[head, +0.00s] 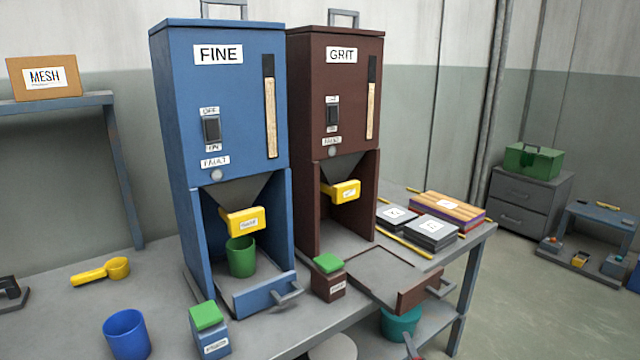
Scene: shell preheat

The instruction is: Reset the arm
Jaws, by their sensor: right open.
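I make out neither my left nor my right gripper in the head view, and no fingers touch anything on the bench. A blue FINE hopper (176,150) stands upright beside a dark brown GRIT hopper (350,105). A green cup (241,257) stands in the blue hopper's bay, below its yellow chute (243,221). The brown hopper's bay under its yellow chute (341,192) holds no cup. A blue drawer front (262,295) with a handle is at the blue hopper's base. A brown-fronted tray (385,272) lies in front of the brown hopper.
A blue cup (127,334), a yellow scoop (104,271), a green-topped blue box (209,331) and a green-topped brown box (328,278) are on the bench. Labelled dark slabs (432,231) lie at right. A MESH box (46,77) is on a shelf. Floor at right is partly clear.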

